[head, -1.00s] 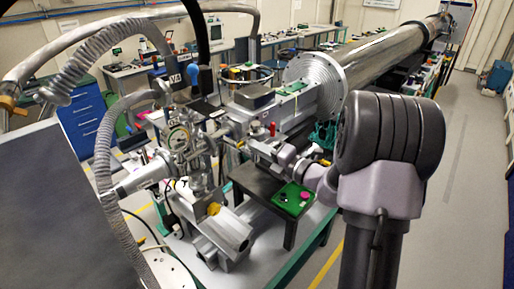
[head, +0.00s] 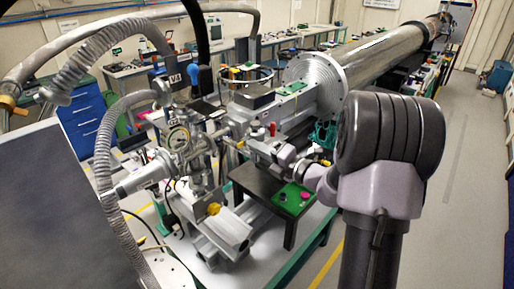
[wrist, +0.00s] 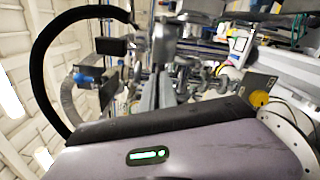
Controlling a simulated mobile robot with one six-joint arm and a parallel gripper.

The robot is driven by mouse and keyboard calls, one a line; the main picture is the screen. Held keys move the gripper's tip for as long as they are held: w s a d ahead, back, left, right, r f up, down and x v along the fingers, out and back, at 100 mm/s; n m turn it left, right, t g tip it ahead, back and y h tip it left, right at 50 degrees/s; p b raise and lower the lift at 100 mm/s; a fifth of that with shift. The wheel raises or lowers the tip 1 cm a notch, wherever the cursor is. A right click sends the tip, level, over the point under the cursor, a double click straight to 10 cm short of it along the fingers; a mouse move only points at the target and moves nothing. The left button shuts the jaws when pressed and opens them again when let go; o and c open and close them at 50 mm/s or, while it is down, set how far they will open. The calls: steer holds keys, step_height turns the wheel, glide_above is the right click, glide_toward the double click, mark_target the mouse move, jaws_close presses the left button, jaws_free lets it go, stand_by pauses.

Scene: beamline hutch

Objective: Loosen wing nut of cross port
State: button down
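The metal vacuum cross (head: 196,150) stands left of centre in the head view, with a round gauge (head: 178,139) on it and several pipes and flanges around it. The wing nut is too small to make out among these fittings. My arm comes in from the right, and its slim wrist end reaches toward the cross's right side. Contact with the cross cannot be judged.
A yellow knob (head: 213,209) sits below the cross. A small dark table (head: 262,188) with a green board (head: 292,198) stands under my forearm. A ribbed hose (head: 103,150) hangs at the left. The long beam pipe (head: 385,50) runs back right. The right floor (head: 470,190) is clear.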

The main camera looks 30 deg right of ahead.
steer(key=shift+n, duration=0.3)
steer(key=shift+n+b, duration=4)
steer(key=shift+n, duration=2)
steer(key=c, duration=1.6)
jaws_free()
steer(key=shift+c, duration=0.2)
